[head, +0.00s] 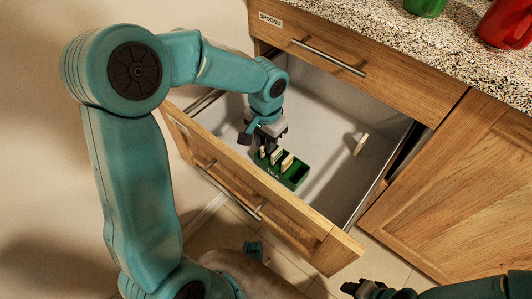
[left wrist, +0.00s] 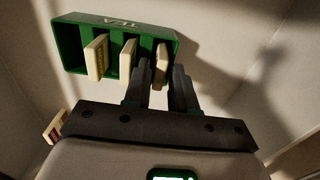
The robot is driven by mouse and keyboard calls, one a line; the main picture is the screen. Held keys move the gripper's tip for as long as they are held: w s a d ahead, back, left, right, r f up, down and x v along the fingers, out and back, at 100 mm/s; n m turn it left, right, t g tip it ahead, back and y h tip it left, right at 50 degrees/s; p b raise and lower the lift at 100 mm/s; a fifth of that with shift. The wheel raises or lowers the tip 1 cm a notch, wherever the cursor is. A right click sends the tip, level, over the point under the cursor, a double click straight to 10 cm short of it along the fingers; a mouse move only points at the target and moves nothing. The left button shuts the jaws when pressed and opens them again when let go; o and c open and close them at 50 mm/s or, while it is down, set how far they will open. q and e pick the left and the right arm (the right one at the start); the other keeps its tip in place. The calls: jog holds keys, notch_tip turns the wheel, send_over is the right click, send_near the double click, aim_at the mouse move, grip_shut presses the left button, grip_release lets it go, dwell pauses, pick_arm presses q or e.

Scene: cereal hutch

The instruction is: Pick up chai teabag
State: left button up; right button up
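The green tea box (head: 294,182) sits in the open drawer. It also shows in the left wrist view (left wrist: 72,47), marked TEA. Several pale teabags stand upright in its slots: a left one (left wrist: 97,57), a middle one (left wrist: 128,58) and a right one (left wrist: 161,66) in the left wrist view. I cannot read which is chai. My left gripper (left wrist: 162,72) points down at the box, open, its fingers on either side of the right teabag; contact is unclear. It also shows in the head view (head: 262,147). My right gripper (head: 364,289) is dark, low in the head view, away from the drawer.
Another pale packet (head: 361,145) stands apart on the drawer floor, right of the box. The drawer's wooden front (head: 285,222) and metal side walls enclose the box. A closed drawer labelled SPOONS (head: 350,62) is above. A green cup (head: 426,5) and red mug (head: 507,24) stand on the counter.

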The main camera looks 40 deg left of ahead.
pick_arm(q)
jog(key=shift+r, duration=0.1)
jog(key=shift+c, duration=0.3)
grip_shut()
